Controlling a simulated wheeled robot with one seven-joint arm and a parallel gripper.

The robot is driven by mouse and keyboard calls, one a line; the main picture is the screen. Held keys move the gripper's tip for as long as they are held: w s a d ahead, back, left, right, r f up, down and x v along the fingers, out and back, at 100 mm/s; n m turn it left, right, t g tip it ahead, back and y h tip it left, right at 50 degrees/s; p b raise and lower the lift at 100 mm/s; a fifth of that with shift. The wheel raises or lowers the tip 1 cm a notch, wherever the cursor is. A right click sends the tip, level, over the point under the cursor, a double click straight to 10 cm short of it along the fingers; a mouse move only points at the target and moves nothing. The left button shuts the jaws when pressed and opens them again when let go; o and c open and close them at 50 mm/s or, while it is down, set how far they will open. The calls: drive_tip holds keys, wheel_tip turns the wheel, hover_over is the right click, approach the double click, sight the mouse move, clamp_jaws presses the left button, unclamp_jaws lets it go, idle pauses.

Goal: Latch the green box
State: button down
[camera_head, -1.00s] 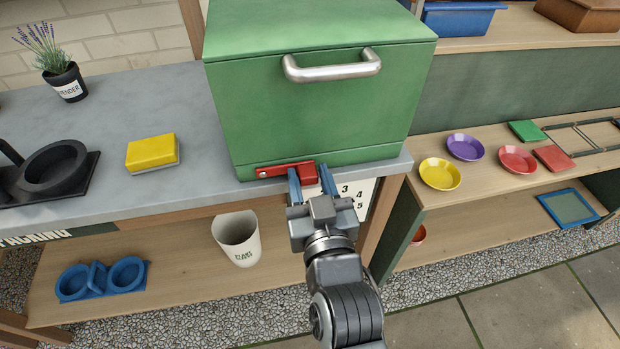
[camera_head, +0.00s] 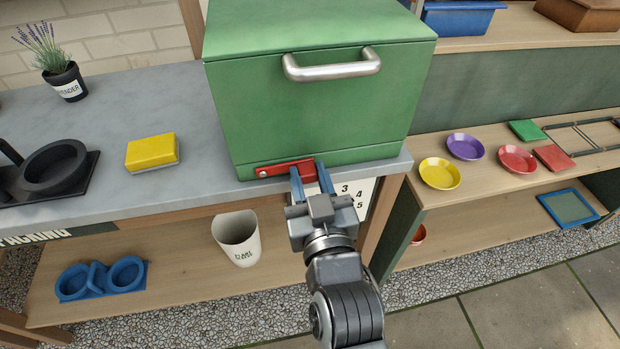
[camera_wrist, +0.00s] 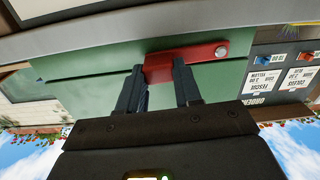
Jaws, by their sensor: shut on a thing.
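The green box (camera_head: 315,115) stands on the grey counter with its lid down and a metal handle (camera_head: 332,67) on its front. A red latch lever (camera_head: 280,170) lies nearly level along the lower front of the box, with a pivot at its left end in the head view. My gripper (camera_head: 312,180) is shut on the right end of the lever. In the wrist view, the fingers (camera_wrist: 160,88) flank the thick red end of the latch lever (camera_wrist: 190,55), and its round pivot shows at the right. Whether the latch is engaged cannot be told.
A yellow sponge-like block (camera_head: 152,152) and a lavender pot (camera_head: 66,82) are on the counter to the left. A white bin (camera_head: 238,240) stands on the shelf below. Coloured dishes (camera_head: 440,174) sit on the right-hand shelf.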

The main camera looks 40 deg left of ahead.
drive_tip(key=r+n, duration=0.2)
drive_tip(key=shift+s+a+n, duration=0.1)
drive_tip(key=shift+a+n, duration=0.1)
drive_tip(key=shift+n, duration=0.2)
drive_tip(key=n, duration=0.1)
drive_tip(key=r+n, duration=0.1)
drive_tip(key=shift+s+a+r+n, duration=0.25)
drive_tip(key=shift+s+r+n, duration=0.05)
drive_tip(key=shift+r+n, duration=0.1)
drive_tip(key=n, duration=0.1)
drive_tip(key=s+r+n+p, duration=0.1)
drive_tip(key=shift+a+r+n, duration=0.1)
drive_tip(key=shift+a+n, duration=0.3)
drive_tip(key=n, duration=0.1)
drive_tip(key=s+a+r+n+p, duration=0.1)
drive_tip(key=shift+n, duration=0.3)
drive_tip(key=n+p, duration=0.1)
drive_tip(key=s+a+n+p, duration=0.1)
drive_tip(key=n, duration=0.1)
drive_tip(key=shift+s+a+r, duration=0.1)
drive_tip(key=shift+s+r, duration=0.15)
drive_tip(key=shift+r, duration=0.15)
drive_tip(key=shift+s+a+n+p, duration=0.4)
drive_tip(key=shift+n+p, duration=0.2)
drive_tip(key=shift+n, duration=0.3)
drive_tip(key=shift+s+a+n+p, duration=0.3)
drive_tip(key=shift+n+p, duration=0.25)
drive_tip(key=shift+n, duration=0.35)
drive_tip(key=shift+s+f, duration=0.1)
